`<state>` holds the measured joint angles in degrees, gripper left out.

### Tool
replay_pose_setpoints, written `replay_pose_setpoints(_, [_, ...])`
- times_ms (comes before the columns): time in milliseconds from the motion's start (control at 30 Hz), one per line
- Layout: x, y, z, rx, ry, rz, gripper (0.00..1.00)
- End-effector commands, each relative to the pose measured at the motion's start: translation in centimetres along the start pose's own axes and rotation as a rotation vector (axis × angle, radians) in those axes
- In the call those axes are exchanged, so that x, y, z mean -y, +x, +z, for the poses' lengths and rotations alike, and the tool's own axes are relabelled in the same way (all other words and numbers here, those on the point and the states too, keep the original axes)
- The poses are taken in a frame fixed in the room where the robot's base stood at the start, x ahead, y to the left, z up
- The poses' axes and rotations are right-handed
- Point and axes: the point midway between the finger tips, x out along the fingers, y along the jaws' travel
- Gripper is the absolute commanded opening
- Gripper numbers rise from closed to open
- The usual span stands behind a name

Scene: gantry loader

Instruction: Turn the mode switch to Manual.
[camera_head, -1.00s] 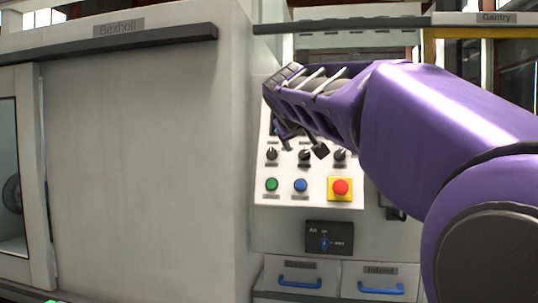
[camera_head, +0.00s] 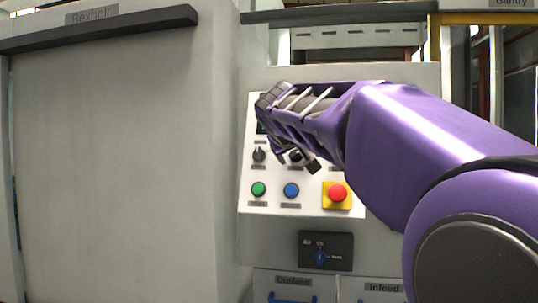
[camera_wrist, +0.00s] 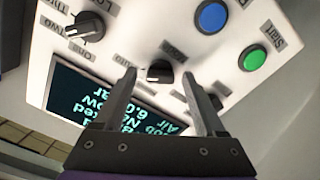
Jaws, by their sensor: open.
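The white control panel (camera_head: 275,207) has a row of black rotary knobs above its push buttons. In the wrist view a black knob (camera_wrist: 160,72) with a pointer sits between my fingertips; a blurred label beside it seems to read Auto, so it looks like the mode switch. My gripper (camera_wrist: 158,78) is open, with one finger on each side of this knob. Whether the fingers touch it I cannot tell. In the head view my gripper (camera_head: 304,161) hangs in front of the panel and hides much of the knob row.
Other knobs stand on both sides: one at the wrist view's upper left (camera_wrist: 85,27), one partly behind a finger. A green button (camera_head: 258,189), a blue button (camera_head: 291,190) and a red emergency stop (camera_head: 337,192) lie below. A display (camera_wrist: 105,105) is close to my gripper.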

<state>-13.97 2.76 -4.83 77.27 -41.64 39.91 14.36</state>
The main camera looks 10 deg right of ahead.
Motion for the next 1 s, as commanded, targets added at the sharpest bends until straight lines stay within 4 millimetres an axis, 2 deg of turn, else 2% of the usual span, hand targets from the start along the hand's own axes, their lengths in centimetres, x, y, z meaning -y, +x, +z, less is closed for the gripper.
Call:
replay_pose_setpoints(267, [0.08, 0.04, 0.03, 0.0, 0.0, 0.0, 0.72])
replay_pose_setpoints(367, [0.08, 0.04, 0.03, 0.0, 0.0, 0.0, 0.58])
replay_pose_setpoints(600, [0.08, 0.03, 0.03, 0.0, 0.0, -0.001, 0.15])
replay_pose_setpoints(700, [0.08, 0.03, 0.03, 0.0, 0.0, -0.001, 0.0])
replay_pose_setpoints(1000, [0.05, 0.01, -0.02, 0.0, -0.022, -0.001, 0.0])
